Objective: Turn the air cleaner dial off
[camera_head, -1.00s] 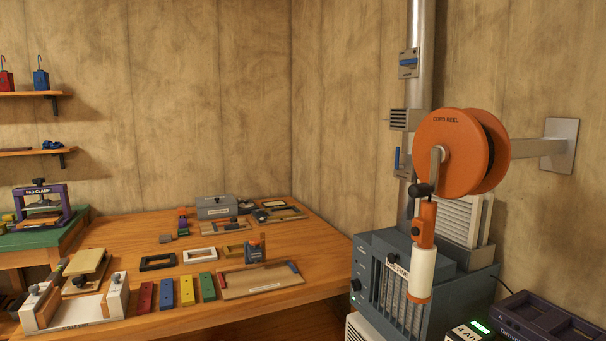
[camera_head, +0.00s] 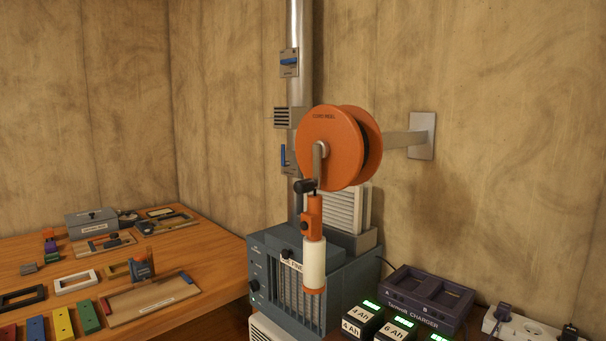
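The air cleaner (camera_head: 330,285) is a blue-grey box with a grilled front, standing right of the workbench in the head view. A dark round dial (camera_head: 254,285) sits low on its left front face, with small marks above it. The dial's setting is too small to read. A hanging cord-reel tool with an orange and white handle covers part of the grille and the label. Neither of my grippers is in view.
The orange cord reel (camera_head: 330,148) hangs from a wall bracket in front of the air cleaner. A metal duct (camera_head: 297,200) rises behind it. The wooden workbench (camera_head: 215,250) with several loose parts is at left. A charger (camera_head: 430,295) and batteries (camera_head: 362,318) stand at right.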

